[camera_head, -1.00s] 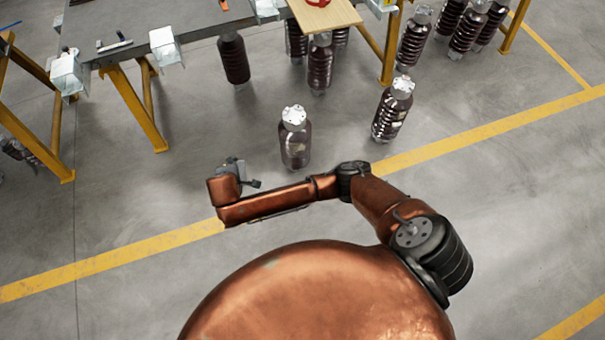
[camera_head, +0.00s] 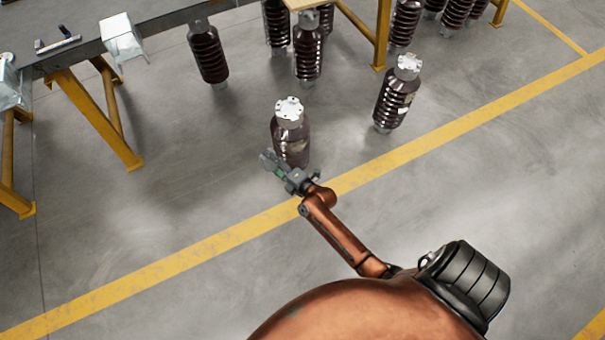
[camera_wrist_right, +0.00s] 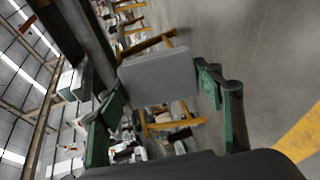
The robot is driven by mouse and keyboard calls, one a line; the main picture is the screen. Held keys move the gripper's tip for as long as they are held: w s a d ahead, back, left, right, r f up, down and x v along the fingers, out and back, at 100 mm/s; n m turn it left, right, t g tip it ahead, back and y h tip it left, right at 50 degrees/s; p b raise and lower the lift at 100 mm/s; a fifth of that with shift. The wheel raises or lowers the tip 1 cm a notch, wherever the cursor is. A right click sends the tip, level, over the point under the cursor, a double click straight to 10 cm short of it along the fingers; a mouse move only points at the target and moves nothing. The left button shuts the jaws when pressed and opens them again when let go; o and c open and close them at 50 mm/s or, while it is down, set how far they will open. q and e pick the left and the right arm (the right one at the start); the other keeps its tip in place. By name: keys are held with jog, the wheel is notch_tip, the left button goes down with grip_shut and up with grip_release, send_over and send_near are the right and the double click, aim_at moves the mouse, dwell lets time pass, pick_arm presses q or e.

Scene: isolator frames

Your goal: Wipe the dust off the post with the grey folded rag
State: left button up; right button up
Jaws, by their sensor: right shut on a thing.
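The post, likely the dark brown insulator (camera_head: 291,146) with a pale metal cap, stands upright on the floor in the middle of the head view. My right gripper (camera_head: 277,168) is in front of its lower part, and whether they touch cannot be told. In the right wrist view my right gripper (camera_wrist_right: 160,86) is shut on the grey folded rag (camera_wrist_right: 158,76), a flat pale block between the green-padded fingers. The rag is hard to make out in the head view. Dust on the post cannot be made out. My left gripper is out of view.
Another ribbed insulator (camera_head: 396,96) stands to the right. Several more stand behind, near a workbench (camera_head: 165,20) with yellow legs (camera_head: 95,118). A metal block (camera_head: 122,37) sits on the bench edge. The floor left of the post is clear, crossed by a yellow line (camera_head: 215,244).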

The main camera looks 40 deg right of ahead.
aim_at(298, 151)
jog(key=s+d+f+m+t+h+b, duration=0.1)
jog(key=s+d+f+m+h+b, duration=0.2)
jog(key=d+f, duration=0.4)
jog(key=s+d+f+m+t+h+b, duration=0.1)
jog(key=s+d+f+h+b, duration=0.25)
jog(key=d+f, duration=0.4)
jog(key=shift+y, duration=0.25)
jog(key=w, duration=0.1)
jog(key=w+f+b, duration=0.1)
jog(key=w, duration=0.1)
jog(key=w+b, duration=0.1)
jog(key=shift+w+a+f, duration=0.2)
jog(key=shift+a+f, duration=0.05)
jog(key=shift+f, duration=0.05)
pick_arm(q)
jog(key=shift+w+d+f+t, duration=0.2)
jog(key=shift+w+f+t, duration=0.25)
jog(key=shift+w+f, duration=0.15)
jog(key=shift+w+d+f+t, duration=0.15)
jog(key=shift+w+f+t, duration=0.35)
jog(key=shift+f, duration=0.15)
pick_arm(e)
jog(key=shift+w, duration=0.15)
jog(key=shift+x, duration=0.85)
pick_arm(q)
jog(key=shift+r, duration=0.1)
pick_arm(e)
jog(key=shift+r, duration=0.15)
